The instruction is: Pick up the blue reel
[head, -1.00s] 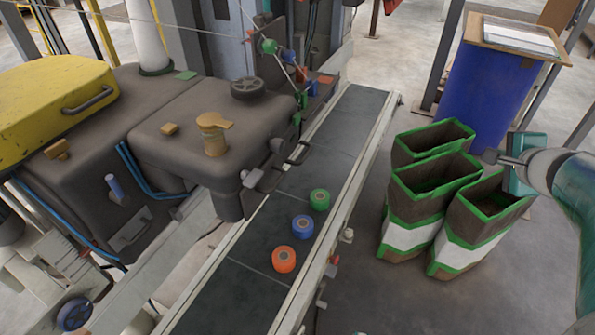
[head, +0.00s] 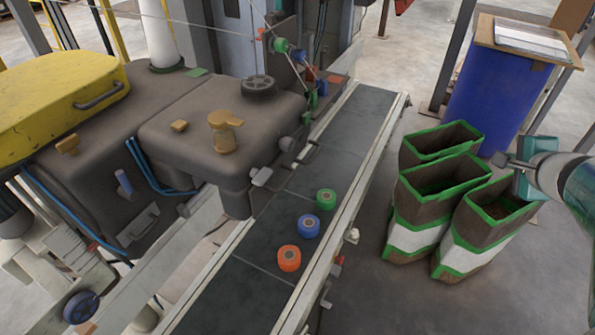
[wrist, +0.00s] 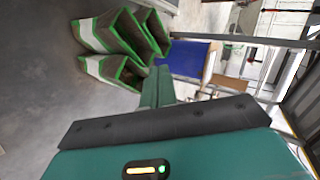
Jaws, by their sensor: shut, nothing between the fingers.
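The blue reel (head: 308,226) lies on the dark conveyor belt (head: 262,284) in the head view. It sits between a green reel (head: 326,199) behind it and an orange reel (head: 289,258) in front of it. All three show a round top and stand close together in a slanting row. My gripper (head: 502,160) is at the right of the head view, above the open bags and well away from the reels. It is shut and holds nothing. The wrist view shows my teal gripper fingers (wrist: 157,88) and no reels.
Several brown bags with green rims (head: 443,188) stand open on the floor right of the conveyor. A blue drum (head: 492,95) with a board on top stands behind them. A dark machine housing (head: 222,140) borders the belt's left side. Pale rails edge the belt.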

